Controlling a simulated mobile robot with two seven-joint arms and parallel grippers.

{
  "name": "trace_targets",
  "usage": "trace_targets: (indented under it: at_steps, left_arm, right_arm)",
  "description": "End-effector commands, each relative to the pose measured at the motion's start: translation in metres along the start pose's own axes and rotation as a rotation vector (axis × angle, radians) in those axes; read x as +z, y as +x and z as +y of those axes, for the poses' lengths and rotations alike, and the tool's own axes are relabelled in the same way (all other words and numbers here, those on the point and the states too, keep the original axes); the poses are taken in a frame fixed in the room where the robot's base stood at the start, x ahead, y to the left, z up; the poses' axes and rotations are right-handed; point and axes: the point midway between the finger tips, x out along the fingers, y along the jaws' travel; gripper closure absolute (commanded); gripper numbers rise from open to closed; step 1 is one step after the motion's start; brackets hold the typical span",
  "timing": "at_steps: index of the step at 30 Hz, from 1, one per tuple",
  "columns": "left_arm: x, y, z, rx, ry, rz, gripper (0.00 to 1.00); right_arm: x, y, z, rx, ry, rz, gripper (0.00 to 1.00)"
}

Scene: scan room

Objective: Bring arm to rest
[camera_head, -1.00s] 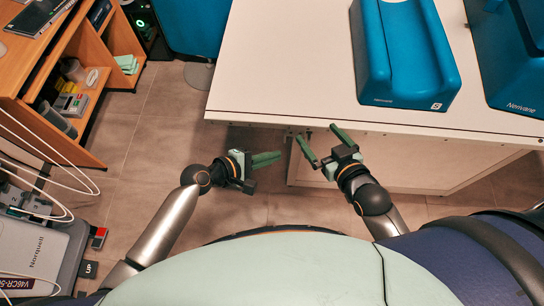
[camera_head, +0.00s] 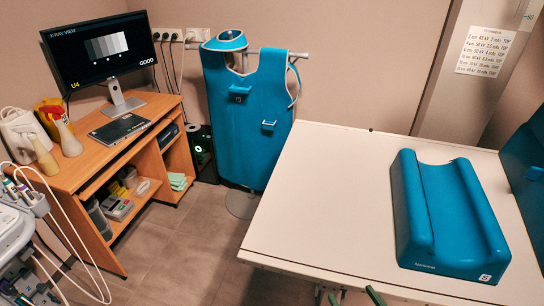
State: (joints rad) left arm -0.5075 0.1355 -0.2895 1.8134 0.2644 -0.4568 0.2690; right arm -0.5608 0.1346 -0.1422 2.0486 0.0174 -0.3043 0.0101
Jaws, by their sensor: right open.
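Only the green finger ends of my right gripper (camera_head: 353,296) show, at the bottom edge of the head view. They are spread apart and nothing is between them. They lie at the front edge of the white table (camera_head: 320,190). The rest of my right arm is out of the picture. My left gripper and left arm are not in view.
A blue positioning cushion (camera_head: 452,215) lies on the right of the table, and the table's left part is bare. A blue apron (camera_head: 245,115) hangs on a stand behind. A wooden desk (camera_head: 85,165) with a monitor (camera_head: 98,48) stands left. Floor (camera_head: 190,240) is open between.

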Motion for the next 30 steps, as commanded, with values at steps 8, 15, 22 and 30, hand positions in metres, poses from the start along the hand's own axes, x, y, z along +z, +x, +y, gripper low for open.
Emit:
trace_targets:
  at_steps: [8, 15, 22, 30]
  left_arm:
    - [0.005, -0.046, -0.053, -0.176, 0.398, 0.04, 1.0]
    - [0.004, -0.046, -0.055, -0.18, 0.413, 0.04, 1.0]
    - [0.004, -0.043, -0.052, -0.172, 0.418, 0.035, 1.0]
    - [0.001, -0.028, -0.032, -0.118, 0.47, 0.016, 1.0]
  right_arm:
    - [0.02, -0.002, -0.005, -0.01, 0.018, -0.051, 0.0]
    - [0.02, -0.002, -0.005, -0.01, 0.018, -0.051, 0.05]
    - [0.019, -0.001, 0.0, 0.002, 0.022, -0.049, 0.3]
    - [0.171, -0.069, -0.02, 0.014, 0.108, -0.405, 0.5]
